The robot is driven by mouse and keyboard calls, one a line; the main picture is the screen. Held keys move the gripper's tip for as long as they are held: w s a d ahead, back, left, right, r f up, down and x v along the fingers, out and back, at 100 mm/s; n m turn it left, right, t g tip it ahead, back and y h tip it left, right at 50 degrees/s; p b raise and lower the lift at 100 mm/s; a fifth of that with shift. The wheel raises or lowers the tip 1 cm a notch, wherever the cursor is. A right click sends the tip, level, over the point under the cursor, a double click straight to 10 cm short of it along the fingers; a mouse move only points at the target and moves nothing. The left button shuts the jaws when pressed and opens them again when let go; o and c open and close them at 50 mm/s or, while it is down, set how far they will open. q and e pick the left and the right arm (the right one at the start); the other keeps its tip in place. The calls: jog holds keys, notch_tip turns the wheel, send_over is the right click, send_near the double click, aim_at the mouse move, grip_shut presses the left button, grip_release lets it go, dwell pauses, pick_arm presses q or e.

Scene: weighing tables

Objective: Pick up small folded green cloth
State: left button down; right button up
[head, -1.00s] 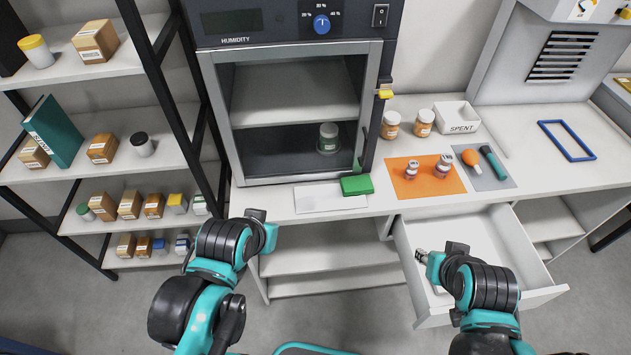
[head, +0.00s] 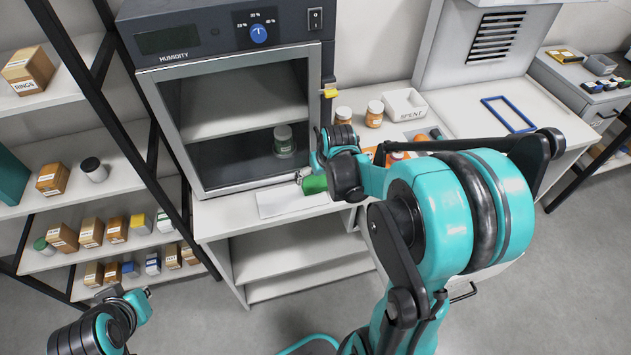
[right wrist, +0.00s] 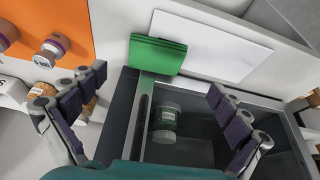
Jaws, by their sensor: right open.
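The small folded green cloth (head: 314,185) lies on the counter by the right end of a flat white sheet (head: 280,204), in front of the open cabinet. My right gripper (head: 304,176) is over it and hides part of it in the head view. In the right wrist view the whole cloth (right wrist: 158,55) shows ahead of the open, empty fingers (right wrist: 157,82), roughly between them and apart from both. My left gripper (head: 138,302) is low at the left, away from the counter; its fingers are too unclear to read.
An orange mat (right wrist: 45,20) with small bottles lies beside the cloth. Jars (head: 374,113) and the SPENT tray (head: 404,105) stand behind. My right arm hides the drawer area.

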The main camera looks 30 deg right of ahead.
aim_at(318, 184)
jog(key=b+x, duration=0.1)
jog(key=x, duration=0.3)
jog(key=b+x, duration=0.2)
jog(key=x, duration=0.1)
jog(key=shift+d+f, duration=0.25)
jog(key=shift+f, duration=0.15)
jog(key=shift+w+f, duration=0.25)
jog(key=shift+f, duration=0.25)
jog(key=shift+r, duration=0.1)
jog(key=c, duration=0.9)
jog(key=shift+r, duration=0.1)
jog(key=shift+r, duration=0.25)
notch_tip(318, 184, up, 4)
jog(key=shift+p, duration=1)
jog(key=s+r+p, duration=0.1)
jog(key=s+r, duration=0.1)
jog(key=s, duration=0.2)
jog(key=s+d+r+p, duration=0.1)
jog(key=s+r, duration=0.1)
jog(key=s, duration=0.1)
jog(key=s+r+p, duration=0.1)
jog(key=s+r, duration=0.1)
jog(key=s, duration=0.2)
jog(key=shift+s+d+r, duration=0.15)
jog(key=shift+s+d, duration=0.05)
jog(key=shift+s, duration=0.1)
